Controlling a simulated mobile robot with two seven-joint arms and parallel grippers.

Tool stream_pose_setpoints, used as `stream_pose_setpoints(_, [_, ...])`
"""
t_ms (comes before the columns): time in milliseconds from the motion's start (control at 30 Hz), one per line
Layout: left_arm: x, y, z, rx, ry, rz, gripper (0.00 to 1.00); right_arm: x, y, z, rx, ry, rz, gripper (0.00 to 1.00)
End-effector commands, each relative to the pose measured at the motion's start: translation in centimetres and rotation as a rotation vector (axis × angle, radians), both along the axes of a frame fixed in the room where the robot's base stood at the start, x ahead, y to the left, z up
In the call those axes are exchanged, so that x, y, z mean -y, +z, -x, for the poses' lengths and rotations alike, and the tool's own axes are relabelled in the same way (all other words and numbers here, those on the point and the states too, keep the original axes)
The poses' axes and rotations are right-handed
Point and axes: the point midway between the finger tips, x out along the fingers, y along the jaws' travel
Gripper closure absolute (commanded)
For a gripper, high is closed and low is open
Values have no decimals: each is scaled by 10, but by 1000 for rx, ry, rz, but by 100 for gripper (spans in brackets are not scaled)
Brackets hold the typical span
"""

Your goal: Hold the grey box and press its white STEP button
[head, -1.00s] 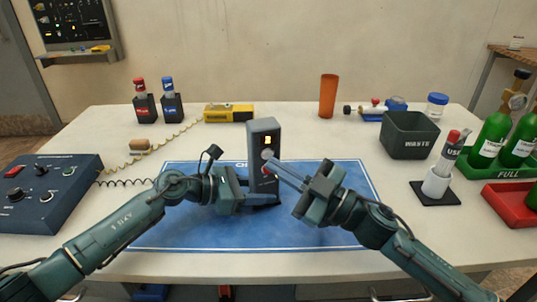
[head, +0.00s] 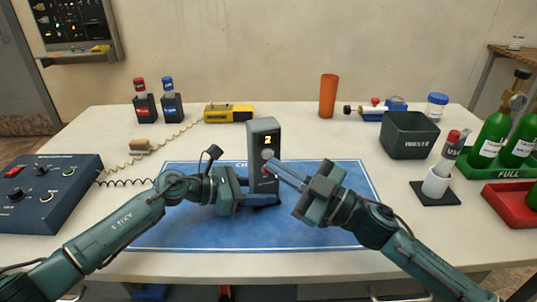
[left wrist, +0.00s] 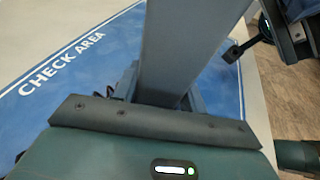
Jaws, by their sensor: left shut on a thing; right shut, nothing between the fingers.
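My left gripper (head: 262,199) is shut on the lower part of the box. In the left wrist view the box (left wrist: 185,50) rises from between the fingers. My right gripper (head: 273,166) is shut and empty, its tip at the box's front just below the white button. I cannot tell whether it touches.
The blue mat (head: 180,236) lies under both arms. A dark control box (head: 45,205) is at the left. A waste bin (head: 409,135), a holder with a marker-like tube (head: 436,183) and green bottles (head: 490,140) stand at the right. An orange cup (head: 328,96) stands at the back.

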Motion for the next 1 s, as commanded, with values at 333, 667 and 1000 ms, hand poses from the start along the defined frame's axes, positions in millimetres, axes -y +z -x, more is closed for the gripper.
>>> stream_pose_setpoints(333, [0,0,0,0,-1,0,71,0,0,0,0,0,0,100])
stream_pose_setpoints(667, [0,0,0,0,-1,0,71,-3,0,-8,0,1,-1,100])
stream_pose_setpoints(1000, [0,0,0,0,-1,0,71,-3,0,-8,0,0,0,100])
